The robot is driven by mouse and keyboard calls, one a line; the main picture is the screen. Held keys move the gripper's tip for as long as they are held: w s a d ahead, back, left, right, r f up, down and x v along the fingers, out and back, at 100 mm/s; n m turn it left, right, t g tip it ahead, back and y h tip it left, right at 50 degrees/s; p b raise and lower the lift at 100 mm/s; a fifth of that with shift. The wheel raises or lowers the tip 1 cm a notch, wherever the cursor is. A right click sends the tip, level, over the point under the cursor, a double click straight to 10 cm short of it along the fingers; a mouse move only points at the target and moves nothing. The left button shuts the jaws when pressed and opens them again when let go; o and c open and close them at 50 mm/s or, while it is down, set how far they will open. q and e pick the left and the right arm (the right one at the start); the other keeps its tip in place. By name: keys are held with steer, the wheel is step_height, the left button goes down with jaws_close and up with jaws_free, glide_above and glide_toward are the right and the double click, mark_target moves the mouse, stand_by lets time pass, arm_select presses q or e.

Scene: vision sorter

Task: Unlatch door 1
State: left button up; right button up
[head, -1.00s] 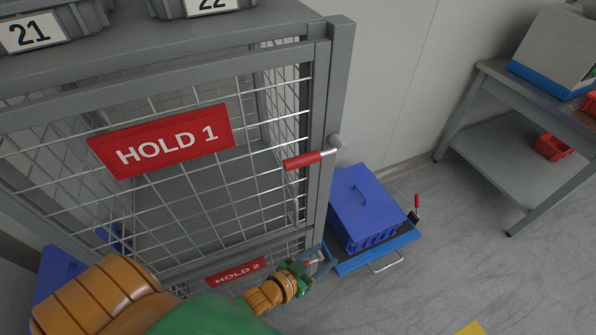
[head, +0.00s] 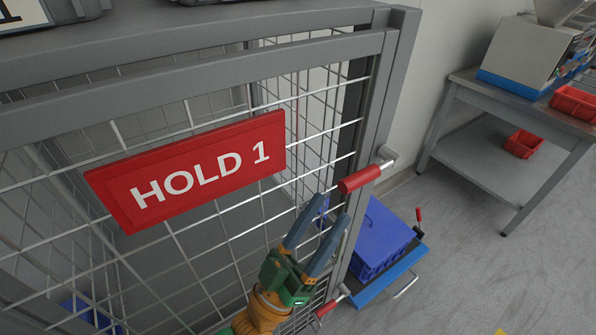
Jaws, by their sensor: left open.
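Door 1 is a grey-framed wire mesh door with a red sign "HOLD 1" (head: 190,172), and it looks shut. Its latch handle (head: 360,179) has a red grip on a metal rod and sticks out to the left from a pivot at the right post (head: 385,100). My left gripper (head: 328,216) is open and empty, in front of the mesh. Its fingers point up, just below and left of the red grip, apart from it as far as I can tell. My right gripper is out of view.
A second red-gripped handle (head: 330,306) shows lower down, beside my gripper. A blue lidded crate (head: 380,238) sits on a blue cart (head: 385,282) right of the cage. A grey workbench (head: 500,95) with red bins (head: 573,103) stands at the far right. Floor between is clear.

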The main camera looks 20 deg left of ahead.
mark_target(356, 181)
arm_select(q)
steer(key=shift+r, duration=0.3)
steer(key=p+x, duration=0.1)
steer(key=x, duration=0.2)
steer(key=d+p+x, duration=0.1)
steer(key=x, duration=0.2)
steer(key=shift+w+d, duration=0.15)
steer(key=shift+w, duration=0.1)
steer(key=shift+w+r, duration=0.1)
steer(key=shift+w, duration=0.15)
steer(key=shift+s, duration=0.1)
steer(key=shift+c, duration=0.7)
jaws_close()
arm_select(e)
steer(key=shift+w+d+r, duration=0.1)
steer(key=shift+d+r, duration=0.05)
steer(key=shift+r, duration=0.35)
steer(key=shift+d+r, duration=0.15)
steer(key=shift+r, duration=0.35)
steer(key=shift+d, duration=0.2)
